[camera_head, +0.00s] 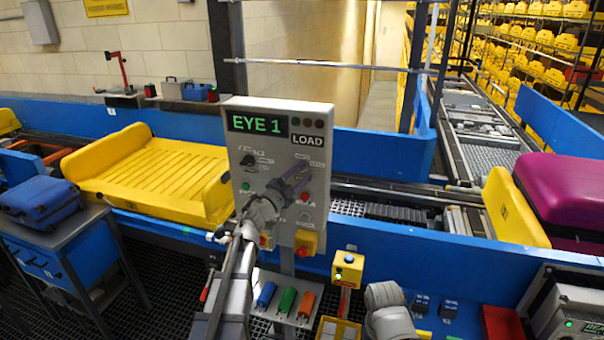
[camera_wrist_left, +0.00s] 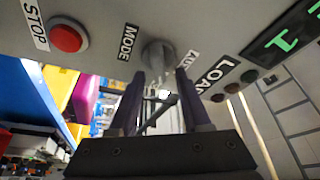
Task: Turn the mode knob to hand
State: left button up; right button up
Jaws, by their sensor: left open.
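The grey control panel (camera_head: 258,185) stands upright at the centre, with an EYE 1 display and a LOAD label. In the left wrist view the round grey mode knob (camera_wrist_left: 158,54) sits on the panel between the MODE label (camera_wrist_left: 128,42) and a partly covered label reading AU. My left gripper (camera_head: 291,183) is at the panel's right half and covers the knob in the head view. In the left wrist view my left gripper (camera_wrist_left: 161,75) is open, its purple fingers to either side of the knob's line. The knob appears just beyond the fingertips; I cannot tell if they touch. My right gripper is out of view.
A red STOP button (camera_wrist_left: 66,38) is beside the MODE label. A black selector (camera_head: 248,160) is on the panel's left half. A yellow tray (camera_head: 150,172) lies on the conveyor behind. Coloured-handled tools (camera_head: 287,301) are below the panel, near a yellow button box (camera_head: 347,268).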

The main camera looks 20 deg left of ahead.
pick_arm(q)
jog(key=b+v, duration=0.1)
jog(key=v, duration=0.6)
jog(key=shift+f+n+y, duration=0.1)
jog(key=shift+n+y, duration=0.2)
jog(key=s+d+f+n+g+y+b, duration=0.2)
jog(key=f+n+g+y, duration=0.15)
jog(key=f, duration=0.35)
jog(key=s+d+f+n+g+y+b, duration=0.1)
jog(key=s+f+n+g+y, duration=0.1)
jog(key=f+n+y, duration=0.3)
jog(key=s+d+f+n+g+y+b, duration=0.2)
jog(key=f+n, duration=0.3)
jog(key=f, duration=0.3)
jog(key=s+d+f+g+b, duration=0.1)
jog(key=s+d+f+g, duration=0.2)
jog(key=s, duration=0.5)
jog(key=s+d+f+g+h+b, duration=0.1)
jog(key=s+d+f+g, duration=0.3)
jog(key=s+d+f, duration=0.2)
jog(key=s+d+f+g+h, duration=0.1)
jog(key=s+d+f+g, duration=0.3)
jog(key=s, duration=0.5)
jog(key=shift+s+d+f+m+b, duration=0.15)
jog(key=shift+s+d+m+b, duration=0.2)
jog(key=shift+d+m+b, duration=0.1)
